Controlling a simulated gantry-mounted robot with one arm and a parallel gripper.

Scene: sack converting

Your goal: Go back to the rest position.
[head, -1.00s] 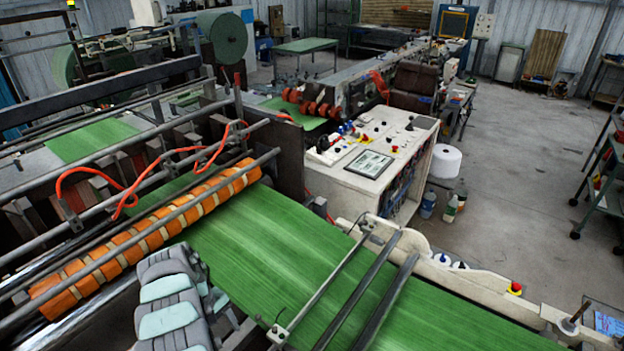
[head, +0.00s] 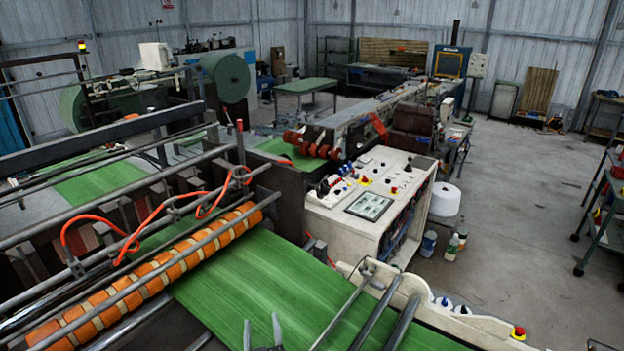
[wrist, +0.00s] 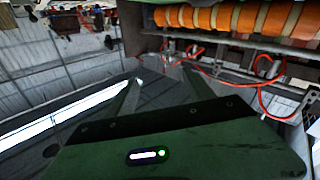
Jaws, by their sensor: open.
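My gripper (head: 262,328) shows only as two grey fingertips at the bottom edge of the head view, in front of the green sheet (head: 255,275). The fingers stand apart with nothing between them. In the wrist view both fingers (wrist: 162,76) reach out from the dark green gripper body and are spread, with an empty gap. The rest of my arm is out of the head view.
The orange-banded roller (head: 150,270) crosses the machine at left, and the orange hose (head: 130,238) loops above it. Metal rails (head: 372,315) cross the sheet at right. A white control console (head: 375,195) stands beyond. Open floor (head: 520,220) lies at right.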

